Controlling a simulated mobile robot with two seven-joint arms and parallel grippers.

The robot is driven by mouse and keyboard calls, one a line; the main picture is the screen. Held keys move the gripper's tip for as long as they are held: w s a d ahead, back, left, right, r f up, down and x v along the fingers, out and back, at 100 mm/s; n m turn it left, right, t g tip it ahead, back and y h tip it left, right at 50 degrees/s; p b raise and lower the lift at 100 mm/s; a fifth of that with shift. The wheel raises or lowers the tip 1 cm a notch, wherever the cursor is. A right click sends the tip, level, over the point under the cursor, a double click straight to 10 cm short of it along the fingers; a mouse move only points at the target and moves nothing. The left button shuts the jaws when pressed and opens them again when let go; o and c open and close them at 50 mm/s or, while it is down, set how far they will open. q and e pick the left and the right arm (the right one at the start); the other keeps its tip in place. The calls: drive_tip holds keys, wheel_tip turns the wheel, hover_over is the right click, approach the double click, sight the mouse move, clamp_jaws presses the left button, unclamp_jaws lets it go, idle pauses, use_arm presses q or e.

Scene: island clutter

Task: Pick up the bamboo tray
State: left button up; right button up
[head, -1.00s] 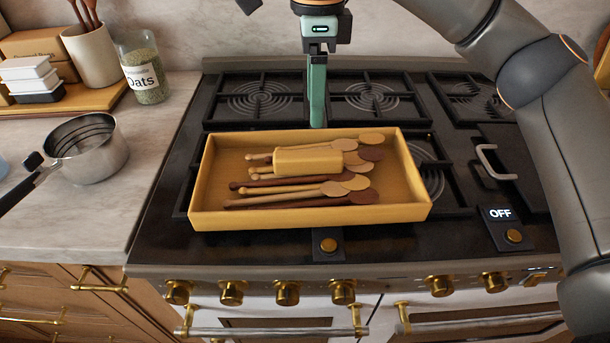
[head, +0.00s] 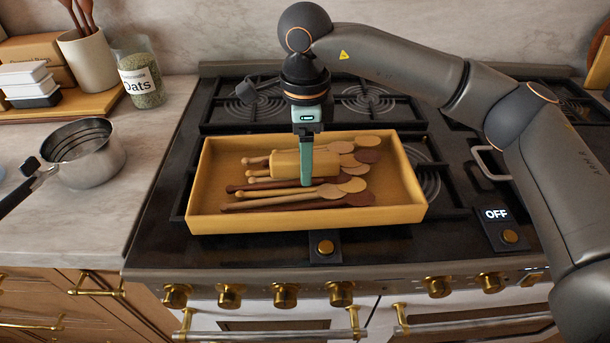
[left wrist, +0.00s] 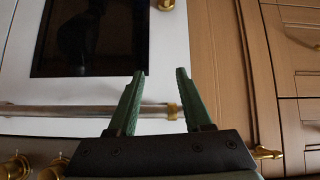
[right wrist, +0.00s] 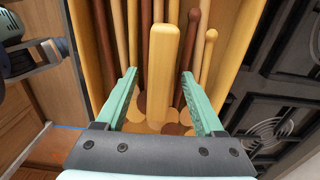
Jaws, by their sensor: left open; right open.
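The bamboo tray (head: 400,213) is a shallow rectangular box resting on the stove in the head view. Several light and dark wooden spoons (head: 262,206) and a short wooden rolling pin (head: 288,164) lie in it. My right gripper (head: 306,183) points down over the middle of the tray. In the right wrist view the open, empty right gripper (right wrist: 159,73) has its fingertips on either side of the rolling pin; contact is not clear. A long tray wall (right wrist: 232,60) shows there. My left gripper (left wrist: 160,72) is open and empty, facing the oven front, outside the head view.
Burner grates (head: 235,112) lie behind and beside the tray. A control block with a knob (head: 326,247) stands close before it. A saucepan (head: 88,160) and an oats jar (head: 140,80) are on the left counter. Brass stove knobs (head: 285,296) line the front.

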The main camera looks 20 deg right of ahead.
clamp_jaws()
idle(0.5)
drive_tip(key=shift+r, duration=0.1)
idle(0.8)
